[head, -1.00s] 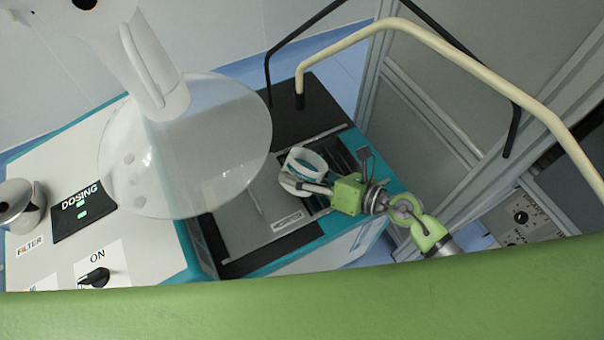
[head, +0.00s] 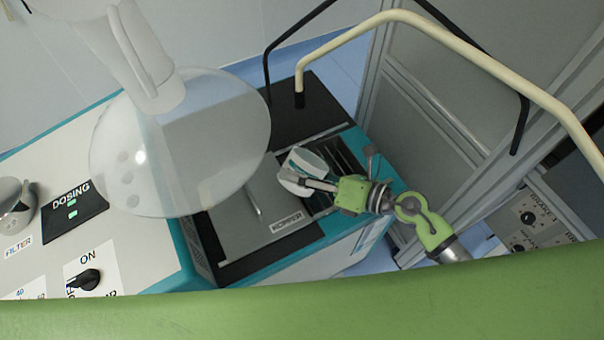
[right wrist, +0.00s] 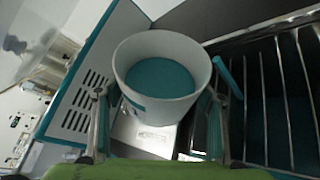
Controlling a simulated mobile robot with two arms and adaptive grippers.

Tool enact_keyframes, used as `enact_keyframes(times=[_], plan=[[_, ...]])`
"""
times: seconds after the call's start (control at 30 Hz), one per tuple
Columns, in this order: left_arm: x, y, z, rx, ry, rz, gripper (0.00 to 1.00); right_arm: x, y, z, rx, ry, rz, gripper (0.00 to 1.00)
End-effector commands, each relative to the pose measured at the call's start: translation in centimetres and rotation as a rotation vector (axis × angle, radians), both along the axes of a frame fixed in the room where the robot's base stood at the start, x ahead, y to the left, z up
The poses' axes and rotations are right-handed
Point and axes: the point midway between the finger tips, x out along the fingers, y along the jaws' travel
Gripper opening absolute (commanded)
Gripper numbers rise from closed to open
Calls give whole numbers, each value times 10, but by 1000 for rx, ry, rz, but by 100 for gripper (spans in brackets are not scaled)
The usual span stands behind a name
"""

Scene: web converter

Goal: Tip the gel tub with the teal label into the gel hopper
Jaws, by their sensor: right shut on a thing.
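A white tub (head: 303,163) is in my right gripper (head: 314,183), above the machine's dark top in the head view. In the right wrist view the white tub (right wrist: 150,108) sits between my two fingers, its mouth facing the camera and teal gel (right wrist: 160,78) inside. A small teal patch shows on its wall; most of the label is hidden. In the head view the tub leans toward the upper right, beside a slatted opening (head: 345,152). The opening's metal bars (right wrist: 287,95) lie to the right of the tub in the right wrist view. My left gripper is not in view.
A grey lid (head: 250,205) with a handle and a hopper-like label lies left of the opening. A clear round disc (head: 180,150) hangs over the machine's left part. A cream bent rail (head: 450,45) arches behind my right arm. A control panel (head: 85,270) is at lower left.

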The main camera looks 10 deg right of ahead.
Motion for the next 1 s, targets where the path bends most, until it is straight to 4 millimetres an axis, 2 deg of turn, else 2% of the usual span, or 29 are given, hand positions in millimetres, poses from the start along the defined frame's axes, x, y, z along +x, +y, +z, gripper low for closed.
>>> enact_keyframes(times=[0.47,1.0], plan=[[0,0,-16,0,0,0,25,0,0,-3,67,51,0,29],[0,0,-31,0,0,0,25,3,-3,10,239,188,-1,29]])
